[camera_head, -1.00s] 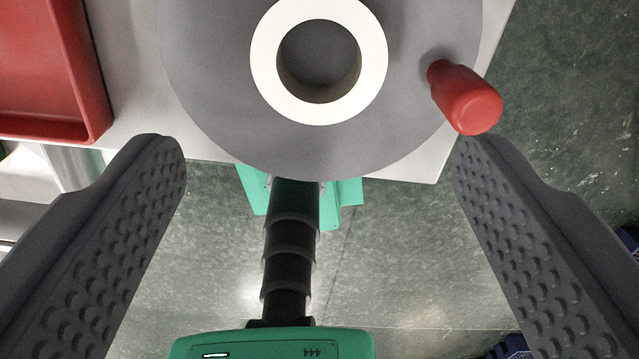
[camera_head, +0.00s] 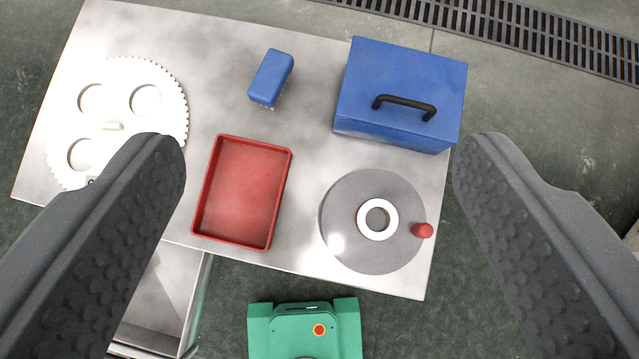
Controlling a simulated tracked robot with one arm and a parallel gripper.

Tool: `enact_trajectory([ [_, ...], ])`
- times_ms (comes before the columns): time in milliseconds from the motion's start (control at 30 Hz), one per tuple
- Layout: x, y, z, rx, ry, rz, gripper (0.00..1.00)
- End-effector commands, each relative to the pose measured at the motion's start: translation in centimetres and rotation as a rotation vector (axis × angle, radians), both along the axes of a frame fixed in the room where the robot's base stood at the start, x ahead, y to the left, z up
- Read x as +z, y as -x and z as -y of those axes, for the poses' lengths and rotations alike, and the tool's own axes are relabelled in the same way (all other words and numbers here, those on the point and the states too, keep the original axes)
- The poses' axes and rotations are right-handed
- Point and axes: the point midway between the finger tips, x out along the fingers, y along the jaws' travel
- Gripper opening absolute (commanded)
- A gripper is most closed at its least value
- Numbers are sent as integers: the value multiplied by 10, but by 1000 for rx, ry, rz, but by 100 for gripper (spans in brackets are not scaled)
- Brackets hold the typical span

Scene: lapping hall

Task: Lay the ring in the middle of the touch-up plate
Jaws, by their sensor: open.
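The white ring (camera_head: 378,219) lies flat on the round grey touch-up plate (camera_head: 345,248), close to the plate's middle and slightly toward its right side. The plate sits at the right front corner of a metal table and has a red knob (camera_head: 422,230) at its right edge. My gripper (camera_head: 319,155) is open and empty, high above the table. Its two dark, dimpled fingers stand wide apart on either side of the view, and the ring shows between them, clear of both.
A floor grate (camera_head: 520,35) runs at the back. The green part below is mine.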

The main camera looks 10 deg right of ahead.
Motion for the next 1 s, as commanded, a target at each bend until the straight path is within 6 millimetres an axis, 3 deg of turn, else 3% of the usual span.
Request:
enact_trajectory([
  [33,26,10,-9,8,2,62,72],
  [200,104,49,-34,32,5,268,72],
  [400,171,92,-54,52,1,452,72],
  [600,195,113,-61,58,-4,523,72],
  [1000,193,114,-62,59,-5,527,72],
])
